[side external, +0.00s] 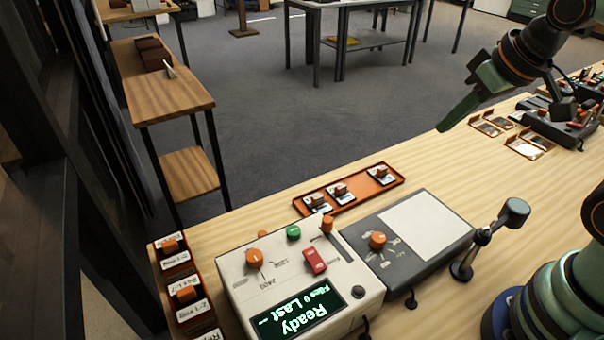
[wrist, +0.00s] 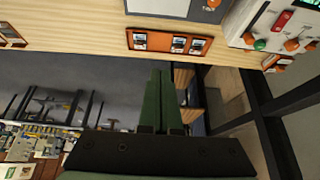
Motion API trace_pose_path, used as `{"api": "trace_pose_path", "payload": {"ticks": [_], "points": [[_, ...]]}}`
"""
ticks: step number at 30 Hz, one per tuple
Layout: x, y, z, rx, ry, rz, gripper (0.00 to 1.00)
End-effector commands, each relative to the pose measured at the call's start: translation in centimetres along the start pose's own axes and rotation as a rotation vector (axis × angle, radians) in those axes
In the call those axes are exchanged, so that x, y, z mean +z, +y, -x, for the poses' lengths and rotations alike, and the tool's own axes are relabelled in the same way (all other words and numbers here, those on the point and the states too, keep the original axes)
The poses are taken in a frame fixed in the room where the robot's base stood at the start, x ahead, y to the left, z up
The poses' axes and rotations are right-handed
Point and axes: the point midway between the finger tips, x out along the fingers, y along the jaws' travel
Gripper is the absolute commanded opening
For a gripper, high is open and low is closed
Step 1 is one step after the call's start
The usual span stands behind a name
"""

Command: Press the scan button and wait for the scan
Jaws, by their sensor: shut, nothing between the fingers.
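The cream control box (side external: 238,290) stands on the bench in the side external view. It carries a green round button (side external: 293,233), a red switch (side external: 314,261), an orange knob (side external: 254,258) and a display (side external: 300,313) reading "Ready", "Files 0" and "Last --". I cannot read which control is labelled scan. The green button also shows in the wrist view (wrist: 260,44). A grey scanner bed with a pale plate (side external: 428,228) adjoins the box. My gripper (side external: 445,126) is shut and empty, raised near the bench's far edge, well right of the box. Its green fingers show in the wrist view (wrist: 158,76).
An orange tray (side external: 362,194) with several small orange-knobbed pieces lies behind the box. A short post with a round grey head (side external: 515,212) stands right of the scanner bed. Labelled holders (side external: 178,275) line the left edge. Bare wood lies between tray and gripper.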

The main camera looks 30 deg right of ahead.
Motion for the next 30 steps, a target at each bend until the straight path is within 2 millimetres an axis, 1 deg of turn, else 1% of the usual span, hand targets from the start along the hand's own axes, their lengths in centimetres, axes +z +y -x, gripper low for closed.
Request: {"api": "trace_pose_path", "payload": {"ticks": [2, 5, 8, 11, 12, 14, 15, 17, 18, 21, 25, 27, 30], "points": [[-0.1, -0.3, -0.1, -0.004, 0.001, -0.001, 0.00], [-0.8, -1.3, -0.6, -0.021, 0.007, -0.010, 0.00], [-1.9, -3.5, -1.4, -0.056, 0.017, -0.029, 0.00], [-3.1, -6.9, -2.6, -0.107, 0.028, -0.061, 0.00], [-3.5, -8.5, -3.1, -0.130, 0.032, -0.075, 0.00], [-4.0, -10.9, -3.9, -0.165, 0.036, -0.099, 0.00], [-4.2, -12.6, -4.3, -0.189, 0.038, -0.113, 0.00], [-4.3, -15.1, -5.0, -0.225, 0.037, -0.137, 0.00], [-4.3, -16.6, -5.3, -0.247, 0.036, -0.151, 0.00], [-4.1, -20.0, -6.1, -0.295, 0.029, -0.184, 0.00], [-3.6, -23.1, -6.6, -0.340, 0.021, -0.216, 0.00], [-3.4, -24.1, -6.8, -0.354, 0.016, -0.228, 0.00], [-3.2, -24.9, -7.0, -0.365, 0.013, -0.238, 0.00]]}}
